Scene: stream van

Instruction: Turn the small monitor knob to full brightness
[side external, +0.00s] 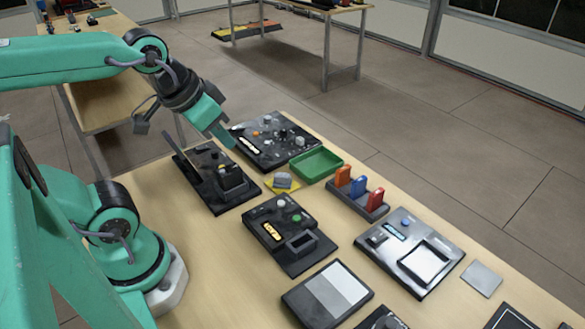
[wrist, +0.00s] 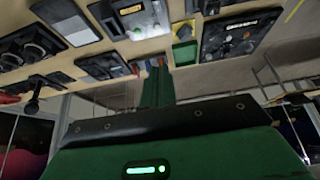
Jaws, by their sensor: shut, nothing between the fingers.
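A black panel (side external: 285,152) with several knobs and a lit display stands at the table's far corner in the side view. Its knobs are small, and I cannot tell which is the monitor knob or how it is turned. The panel also shows at the upper right of the wrist view (wrist: 236,42). My gripper (side external: 230,141) is shut and empty, at the panel's left edge in the side view. I cannot tell whether it touches the panel. In the wrist view its green fingers (wrist: 158,88) point toward the table, apart from the knobs.
A green tray (side external: 334,163) and a rack (side external: 376,211) with orange, blue and red pieces stand beside the panel. A black device (side external: 238,204) with an upright plate is close below my gripper. Other panels (side external: 268,238) fill the near table, with narrow bare strips between.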

